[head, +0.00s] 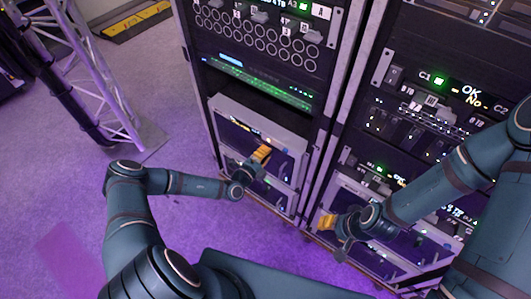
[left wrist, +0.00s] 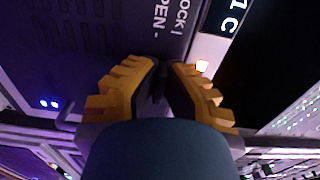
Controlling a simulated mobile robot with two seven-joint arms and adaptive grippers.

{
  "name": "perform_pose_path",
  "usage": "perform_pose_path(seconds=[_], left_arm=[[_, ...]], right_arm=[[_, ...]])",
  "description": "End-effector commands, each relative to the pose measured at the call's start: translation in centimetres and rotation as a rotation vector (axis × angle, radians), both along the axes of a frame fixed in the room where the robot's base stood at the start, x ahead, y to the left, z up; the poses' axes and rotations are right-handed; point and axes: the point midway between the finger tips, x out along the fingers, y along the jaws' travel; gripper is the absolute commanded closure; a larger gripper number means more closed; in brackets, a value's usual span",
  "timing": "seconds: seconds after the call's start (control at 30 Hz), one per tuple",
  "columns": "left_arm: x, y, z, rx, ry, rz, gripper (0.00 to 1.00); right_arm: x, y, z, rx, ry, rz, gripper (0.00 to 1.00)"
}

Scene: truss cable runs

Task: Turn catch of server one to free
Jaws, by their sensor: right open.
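My left gripper (head: 262,154) is at the front of the pale-framed unit (head: 285,137) low in the left rack. In the left wrist view its yellow fingers (left wrist: 164,72) are close together against a dark panel (left wrist: 80,30) with printed words reading like "LOCK" and "OPEN". A small dark part shows between the fingertips, but I cannot tell whether it is the catch or whether they grip it. My right gripper (head: 327,223) is open in front of the right rack's lower part.
The left rack's upper panel (head: 262,38) has rows of round ports. The right rack (head: 440,60) carries panels with green lights. A truss leg (head: 110,75) stands at left on the purple floor (head: 60,180), which is clear there. A yellow-black striped edge (head: 137,20) lies behind.

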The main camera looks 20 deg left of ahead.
Motion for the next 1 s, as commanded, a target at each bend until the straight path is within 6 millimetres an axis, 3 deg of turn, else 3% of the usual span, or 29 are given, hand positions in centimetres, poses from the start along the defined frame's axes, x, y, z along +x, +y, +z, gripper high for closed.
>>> perform_pose_path(seconds=[0.33, 0.43, 0.77, 1.0], left_arm=[[0.1, -0.1, 0.1, -0.004, -0.001, 0.000, 1.00], [0.1, -0.1, 0.1, -0.004, -0.001, 0.000, 0.64], [-0.1, 0.0, 0.0, -0.002, 0.001, 0.000, 0.63], [-2.8, 1.1, 0.0, -0.001, 0.003, 0.001, 0.63]], right_arm=[[0.0, 0.0, 0.0, 0.000, 0.000, 0.000, 0.53], [0.0, 0.0, 0.0, 0.000, 0.000, 0.000, 0.53], [0.0, 0.0, 0.0, 0.000, 0.000, 0.000, 0.53], [0.0, 0.0, 0.0, 0.000, 0.000, 0.000, 0.53]])
